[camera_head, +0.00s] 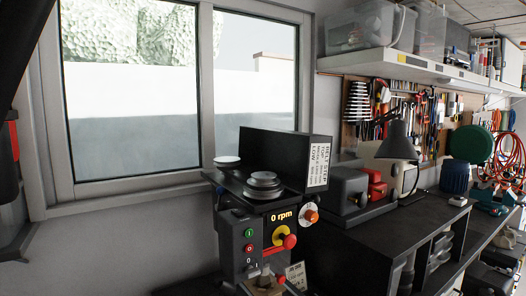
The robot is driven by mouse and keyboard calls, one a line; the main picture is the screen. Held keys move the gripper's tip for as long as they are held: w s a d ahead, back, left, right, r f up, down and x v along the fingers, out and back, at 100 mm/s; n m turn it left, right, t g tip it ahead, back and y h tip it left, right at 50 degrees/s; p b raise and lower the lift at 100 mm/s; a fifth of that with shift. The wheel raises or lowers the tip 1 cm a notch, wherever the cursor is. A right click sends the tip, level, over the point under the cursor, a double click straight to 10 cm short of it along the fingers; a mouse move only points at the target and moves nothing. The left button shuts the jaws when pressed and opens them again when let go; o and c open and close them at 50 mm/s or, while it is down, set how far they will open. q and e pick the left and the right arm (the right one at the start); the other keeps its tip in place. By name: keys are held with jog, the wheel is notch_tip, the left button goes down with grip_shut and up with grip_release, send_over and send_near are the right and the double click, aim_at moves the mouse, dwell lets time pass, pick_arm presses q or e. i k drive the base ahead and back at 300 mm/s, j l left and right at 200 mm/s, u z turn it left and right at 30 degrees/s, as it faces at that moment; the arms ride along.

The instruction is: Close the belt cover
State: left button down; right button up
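The belt cover (275,155) is a black box-shaped lid on top of a dark drill press (230,235). It stands raised behind the pulleys, with a white "BELT STEP" label on its right end. The stepped silver pulleys (263,186) lie exposed on the open top, with a smaller pulley (227,162) at the back left. The press front has a "0 rpm" display (281,216), green and red buttons, a yellow and red switch (283,237) and an orange-centred dial (311,215). Neither gripper shows in this view.
A window (180,100) is behind the press. To its right are a black bench (385,235), a grey and red machine (362,190), a desk lamp (397,142) and a wall of hand tools. A shelf (420,68) with plastic boxes hangs above. A dark shape crosses the left edge.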

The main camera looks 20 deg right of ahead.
aim_at(301, 160)
jog(key=l+u, duration=0.3)
jog(key=l, duration=0.25)
jog(key=k+l+u, duration=0.1)
jog(key=l+u, duration=0.2)
jog(key=l, duration=0.55)
jog(key=k+l+u, duration=0.15)
jog(key=l, duration=0.25)
jog(key=k+l, duration=0.1)
jog(key=l, duration=0.25)
jog(key=k+l, duration=0.1)
jog(key=l, duration=0.65)
jog(key=k+l+u, duration=0.1)
jog(key=l, duration=0.25)
